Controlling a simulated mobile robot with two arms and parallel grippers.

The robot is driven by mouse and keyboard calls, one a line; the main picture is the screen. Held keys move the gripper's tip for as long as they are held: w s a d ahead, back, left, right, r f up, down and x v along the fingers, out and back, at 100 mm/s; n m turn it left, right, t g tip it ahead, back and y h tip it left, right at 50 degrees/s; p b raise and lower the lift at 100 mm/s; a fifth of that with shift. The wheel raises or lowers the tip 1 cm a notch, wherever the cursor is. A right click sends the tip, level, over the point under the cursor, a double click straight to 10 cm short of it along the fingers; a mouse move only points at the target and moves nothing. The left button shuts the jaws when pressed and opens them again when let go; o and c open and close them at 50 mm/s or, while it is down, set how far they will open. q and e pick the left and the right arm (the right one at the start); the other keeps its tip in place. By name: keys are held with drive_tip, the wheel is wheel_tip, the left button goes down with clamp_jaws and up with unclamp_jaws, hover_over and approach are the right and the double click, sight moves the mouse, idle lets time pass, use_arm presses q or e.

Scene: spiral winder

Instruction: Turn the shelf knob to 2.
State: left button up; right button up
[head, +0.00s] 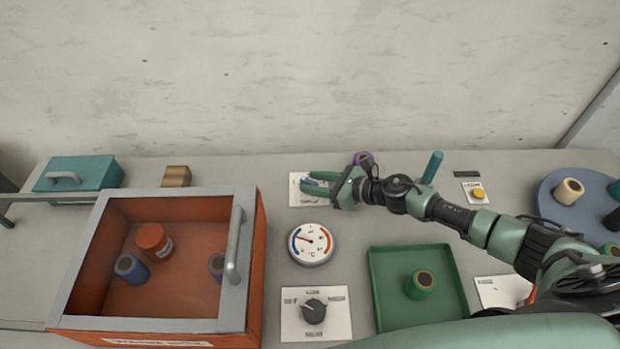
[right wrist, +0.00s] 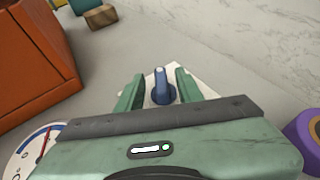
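A blue knob (right wrist: 161,88) with a raised grip stands on a white label plate in the right wrist view. In the head view its plate (head: 296,197) lies at the back of the table, and my gripper covers most of the knob. My right gripper (head: 308,183) is open, with its fingers on either side of the knob and a gap showing on each side. A second, dark knob (head: 313,312) sits on a white plate (head: 341,326) at the front. The lettering on both plates is too small to read. My left gripper is out of view.
A round gauge (head: 311,244) lies between the two knobs. An orange box (head: 256,270) with a glassy top is on the left, and a green tray (head: 383,299) on the right. A purple spool (head: 364,158) stands behind my right wrist; a teal post (head: 432,167) is farther right.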

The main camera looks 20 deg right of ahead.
drive_tip(key=shift+w+a+f, duration=0.3)
drive_tip(key=shift+w+a, duration=0.1)
drive_tip(key=shift+w, duration=0.15)
clamp_jaws()
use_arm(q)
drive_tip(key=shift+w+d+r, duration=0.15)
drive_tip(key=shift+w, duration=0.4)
